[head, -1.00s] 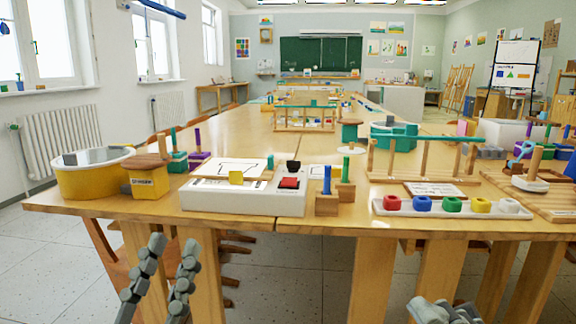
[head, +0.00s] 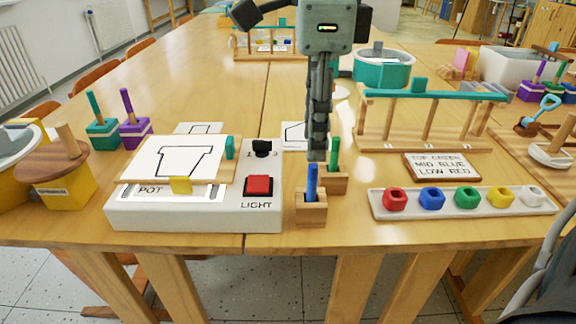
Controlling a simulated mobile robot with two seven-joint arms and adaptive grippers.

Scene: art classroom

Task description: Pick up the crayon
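A blue crayon (head: 312,182) stands upright in a small wooden block (head: 311,211) near the table's front edge. A green crayon (head: 334,156) stands in a second wooden block (head: 333,182) just behind and to the right. My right gripper (head: 317,152) points straight down over these crayons, its fingertips near the top of the blue one. The fingers overlap edge-on, so their gap is hidden, and I cannot tell whether they touch the crayon. My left gripper is not in view.
A white light box (head: 219,217) with a red button (head: 258,186) stands left of the blocks. A white tray (head: 451,210) of several coloured pots and a wooden rack (head: 471,135) are right. Boxes with a teal stick (head: 93,105) and purple stick (head: 127,102) stand left.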

